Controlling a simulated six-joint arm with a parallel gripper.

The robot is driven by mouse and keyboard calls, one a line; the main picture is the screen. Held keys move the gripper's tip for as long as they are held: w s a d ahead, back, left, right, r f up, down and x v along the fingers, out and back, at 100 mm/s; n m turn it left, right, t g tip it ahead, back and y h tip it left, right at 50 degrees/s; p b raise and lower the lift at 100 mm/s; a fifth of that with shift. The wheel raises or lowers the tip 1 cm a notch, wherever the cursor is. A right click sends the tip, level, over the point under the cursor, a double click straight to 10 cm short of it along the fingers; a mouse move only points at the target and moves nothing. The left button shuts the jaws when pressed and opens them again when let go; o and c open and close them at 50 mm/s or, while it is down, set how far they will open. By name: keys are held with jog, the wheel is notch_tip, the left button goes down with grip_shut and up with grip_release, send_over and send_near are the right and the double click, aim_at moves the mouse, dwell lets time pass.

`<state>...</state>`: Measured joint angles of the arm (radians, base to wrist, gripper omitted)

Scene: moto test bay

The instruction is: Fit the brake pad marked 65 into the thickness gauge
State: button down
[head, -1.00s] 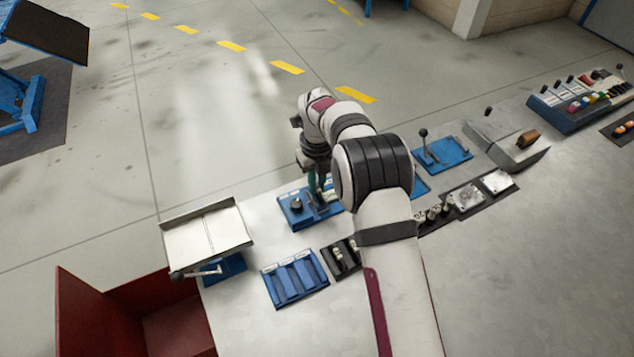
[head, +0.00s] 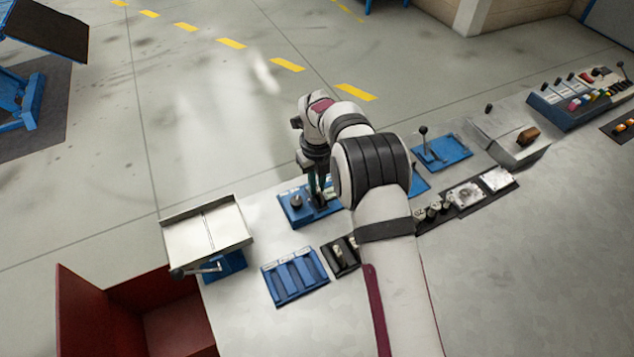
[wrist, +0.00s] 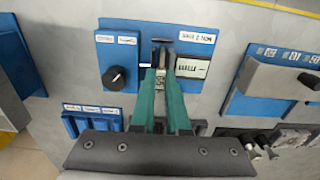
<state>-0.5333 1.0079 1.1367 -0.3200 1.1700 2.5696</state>
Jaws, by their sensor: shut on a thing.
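The thickness gauge (wrist: 113,52) is a blue panel with a black knob, white labels, a dark slot in its middle and a small scale to the right. It also shows in the head view (head: 291,216), partly hidden by my arm. My gripper (wrist: 161,78) has teal fingers and stands over the gauge's slot. It is shut on a small grey brake pad (wrist: 160,73), mostly hidden between the fingertips. The pad's number cannot be read. The pad is at the slot's near end; I cannot tell how deep it sits.
A blue tray with several slots (head: 269,290) and a black holder with light pieces (head: 337,262) lie in front of the gauge. A white tilted tray (head: 205,231) and a red bin (head: 112,318) stand left. Blue lever fixtures (head: 445,153) stand right.

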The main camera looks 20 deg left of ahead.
jog(key=c, duration=0.8)
grip_release()
jog(key=shift+c, duration=0.2)
jog(key=shift+r, duration=3.5)
jog(key=s+d+r+n, duration=1.05)
jog(key=d+r, duration=0.25)
jog(key=d, duration=0.2)
jog(key=s+d+f+n+y, duration=0.1)
jog(key=s+d+n, duration=0.3)
jog(key=s, duration=0.6)
jog(key=s+d+f+n, duration=0.1)
jog(key=s+d+n, duration=0.3)
jog(key=s+n, duration=0.3)
jog(key=s, duration=0.4)
jog(key=shift+s+f+y, duration=0.25)
jog(key=shift+s+y, duration=0.05)
jog(key=shift+y, duration=0.1)
